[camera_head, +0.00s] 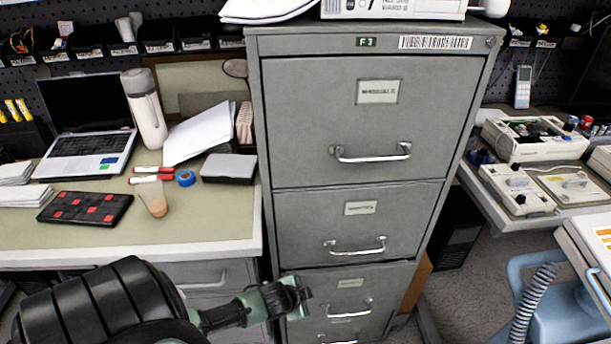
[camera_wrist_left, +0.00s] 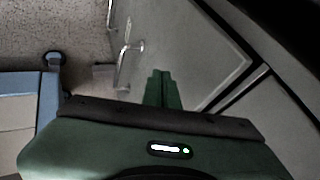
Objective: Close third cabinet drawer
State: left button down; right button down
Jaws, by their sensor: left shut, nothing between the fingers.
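A tall grey filing cabinet (camera_head: 258,130) stands in the middle of the head view. Its third drawer (camera_head: 385,285) has a metal handle (camera_head: 345,307) and a small label. I cannot tell for sure from here how far this drawer stands out. My left gripper (camera_head: 303,295) is shut and empty, at the left part of the third drawer's front, left of its handle. In the left wrist view the shut green fingers (camera_wrist_left: 163,90) point at a grey drawer front (camera_wrist_left: 200,70), with metal handles (camera_wrist_left: 124,62) to their left. My right gripper is not in view.
A desk (camera_head: 215,225) with a laptop (camera_head: 90,140), a bottle and papers stands left of the cabinet, close above my left arm. A cardboard box (camera_head: 416,282) sits right of the cabinet. A blue cart (camera_head: 550,300) stands at the lower right, with carpet floor between.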

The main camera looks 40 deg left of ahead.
pick_arm(q)
jog(key=shift+w+a, duration=0.7)
jog(key=shift+a, duration=0.15)
